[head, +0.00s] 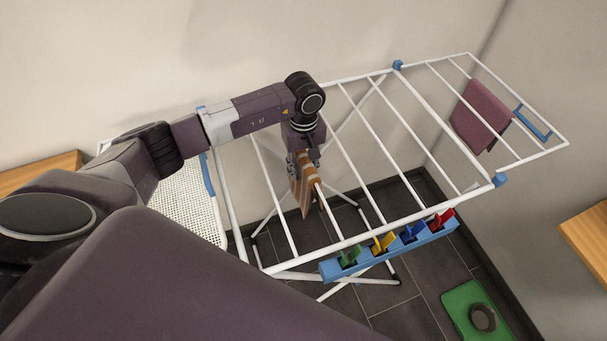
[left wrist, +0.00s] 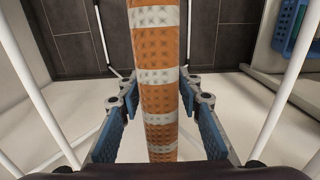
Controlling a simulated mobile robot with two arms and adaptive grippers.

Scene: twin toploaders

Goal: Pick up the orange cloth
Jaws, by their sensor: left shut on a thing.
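The orange cloth (head: 304,197) has white stripes and hangs at a rod of the white drying rack, left of the rack's middle. My left gripper (head: 305,157) points down from above and is shut on the upper part of the cloth. In the left wrist view the orange-and-white cloth (left wrist: 159,60) runs up the middle between the two blue-padded fingers of the left gripper (left wrist: 158,110). The exact contact of the pads is hard to see there. My right gripper is in no view.
The white drying rack (head: 404,104) has several parallel rods. A mauve cloth (head: 482,117) hangs on its right wing. A blue holder (head: 330,271) with coloured pegs is on the front edge. A green object (head: 466,306) lies on the dark floor. Wooden surfaces (head: 590,236) stand at the sides.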

